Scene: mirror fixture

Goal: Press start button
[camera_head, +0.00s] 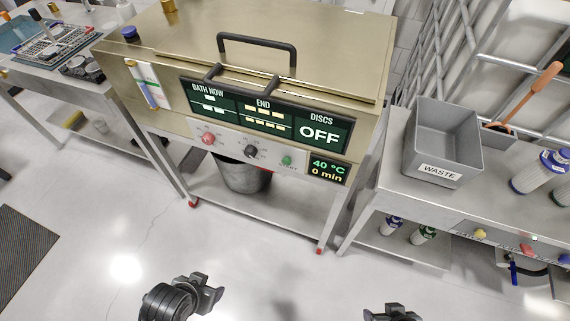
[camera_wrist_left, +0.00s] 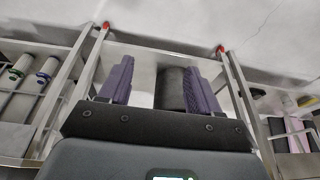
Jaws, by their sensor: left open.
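The bath machine (camera_head: 265,60) is a beige metal cabinet on a steel stand. Its light front strip carries a green button (camera_head: 287,160) with a small label under it that seems to read START, a black knob (camera_head: 250,151) and a red button (camera_head: 208,138). My left gripper (camera_head: 205,291) is at the bottom of the head view, well below and in front of the panel, touching nothing. In the left wrist view its purple fingers (camera_wrist_left: 159,85) are apart and empty. My right gripper (camera_head: 392,313) shows only partly at the bottom edge; its jaws are unclear.
Displays read OFF (camera_head: 319,134) and 40 °C, 0 min (camera_head: 327,169). A black handle (camera_head: 257,42) tops the lid. A grey bucket (camera_head: 243,178) stands below. A grey WASTE bin (camera_head: 441,140) sits on the right bench. The floor before the machine is clear.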

